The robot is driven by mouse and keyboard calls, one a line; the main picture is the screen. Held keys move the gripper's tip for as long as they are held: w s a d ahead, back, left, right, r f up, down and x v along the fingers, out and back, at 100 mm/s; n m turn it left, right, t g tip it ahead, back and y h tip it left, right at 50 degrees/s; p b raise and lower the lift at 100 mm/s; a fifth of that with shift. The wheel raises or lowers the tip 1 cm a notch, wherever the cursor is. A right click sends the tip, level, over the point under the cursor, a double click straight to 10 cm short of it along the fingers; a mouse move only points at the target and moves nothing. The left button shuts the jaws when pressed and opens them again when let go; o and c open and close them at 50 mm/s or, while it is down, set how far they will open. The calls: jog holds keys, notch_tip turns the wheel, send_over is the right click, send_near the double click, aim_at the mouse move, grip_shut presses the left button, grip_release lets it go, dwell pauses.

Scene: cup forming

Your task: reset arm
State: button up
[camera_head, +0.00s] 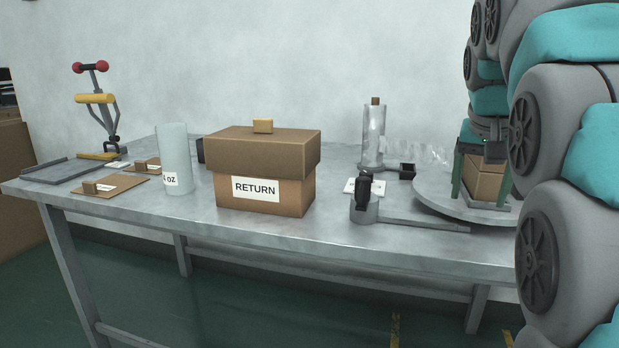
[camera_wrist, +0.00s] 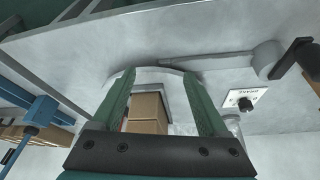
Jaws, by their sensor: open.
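My gripper (camera_head: 480,200) is at the right of the table, pointing down over a grey round plate (camera_head: 434,205). Its two green fingers stand apart, one on each side of a brown box-like block (camera_head: 484,182). In the wrist view, my gripper (camera_wrist: 160,72) is open. The brown block (camera_wrist: 147,108) shows between the fingers, with a gap at least on the right side. My grey and teal arm fills the right of the head view and hides what is behind it.
On the metal table (camera_head: 335,240) stand a RETURN box (camera_head: 265,190), a pale cylinder (camera_head: 175,160), a lever press (camera_head: 98,110), a clear roll on a post (camera_head: 374,135) and a small grey post with a black clamp (camera_head: 364,205). The front middle edge is clear.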

jog(key=s+a+f+n+g, duration=0.2)
jog(key=s+a+f, duration=0.2)
jog(key=s+f, duration=0.5)
jog(key=s+a+f+n+g+y, duration=0.1)
jog(key=s+a+f, duration=0.4)
jog(key=s+f, duration=0.5)
jog(key=s+a+f+n+g+y, duration=0.1)
jog(key=s+a+f+n+g, duration=0.1)
jog(key=s+f, duration=0.8)
jog(key=a+f+n, duration=0.1)
jog(key=a+f, duration=0.1)
jog(key=shift+a+g, duration=0.3)
